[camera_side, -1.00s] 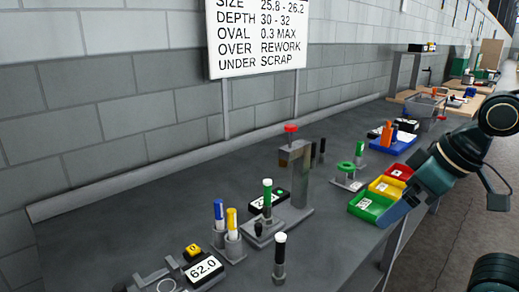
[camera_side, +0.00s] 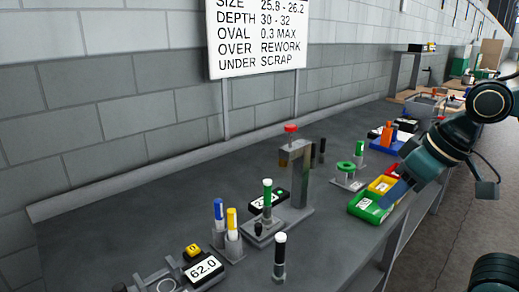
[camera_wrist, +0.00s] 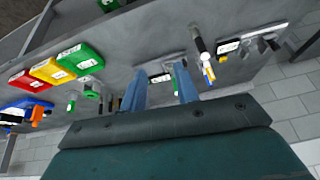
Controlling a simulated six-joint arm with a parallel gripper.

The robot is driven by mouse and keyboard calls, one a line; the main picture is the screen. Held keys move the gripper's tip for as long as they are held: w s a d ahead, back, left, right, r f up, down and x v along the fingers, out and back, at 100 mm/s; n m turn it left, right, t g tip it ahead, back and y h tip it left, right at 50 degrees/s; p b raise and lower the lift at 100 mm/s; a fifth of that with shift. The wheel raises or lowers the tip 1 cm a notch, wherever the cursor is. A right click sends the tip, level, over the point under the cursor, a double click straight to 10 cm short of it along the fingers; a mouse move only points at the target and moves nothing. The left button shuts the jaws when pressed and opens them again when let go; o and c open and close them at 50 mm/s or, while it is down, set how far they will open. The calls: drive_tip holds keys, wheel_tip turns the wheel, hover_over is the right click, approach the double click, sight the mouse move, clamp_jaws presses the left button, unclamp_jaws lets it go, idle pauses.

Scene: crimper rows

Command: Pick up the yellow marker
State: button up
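The yellow marker (camera_side: 232,221) stands upright with a white lower body in a grey cup holder (camera_side: 234,245) on the bench. A blue marker (camera_side: 219,210) stands close beside it on the left. The yellow marker also shows small in the wrist view (camera_wrist: 209,71), right of my fingers. My gripper (camera_side: 396,192) is at the right edge of the bench by the coloured bins, well away from the marker. In the wrist view my gripper (camera_wrist: 160,86) has its two blue fingers apart, with nothing held between them.
A black marker with a white top (camera_side: 280,254) stands in front of the yellow one. A green marker (camera_side: 267,193) stands on a fixture by the tall grey press (camera_side: 299,178). A 62.0 display (camera_side: 205,271) lies at front left. The green bin (camera_side: 368,208) is near my gripper.

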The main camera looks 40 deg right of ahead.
drive_tip(key=w+a+r+m+g, duration=0.1)
drive_tip(key=w+a+r+m, duration=0.15)
drive_tip(key=w+m, duration=0.4)
drive_tip(key=m+g, duration=0.4)
drive_tip(key=m, duration=0.8)
hover_over(231, 210)
wheel_tip(231, 210, down, 6)
drive_tip(key=shift+r, duration=0.1)
drive_tip(key=shift+f, duration=4.35)
